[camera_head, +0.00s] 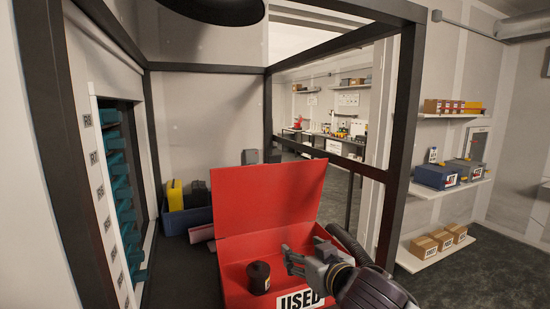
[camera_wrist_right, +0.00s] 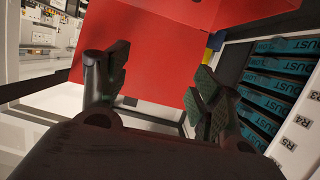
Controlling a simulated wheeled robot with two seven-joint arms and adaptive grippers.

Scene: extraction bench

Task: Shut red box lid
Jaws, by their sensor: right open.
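The red box (camera_head: 235,277) stands on the dark bench with a white "USED" label on its front. Its red lid (camera_head: 270,195) stands up, open, at the back. A dark round canister (camera_head: 259,278) sits inside the box. My right gripper (camera_head: 288,259) is over the right part of the box, in front of the lid, with its fingers apart and nothing between them. In the right wrist view the gripper (camera_wrist_right: 155,85) is open, and the red lid (camera_wrist_right: 140,50) fills the space beyond its fingers. My left gripper is not in view.
A blue bin (camera_head: 187,219) with a yellow item and dark items stands behind left. A pink item (camera_head: 201,233) lies beside the box. A rack with teal holders (camera_head: 118,180) is at left. A dark frame post (camera_head: 397,150) rises at right.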

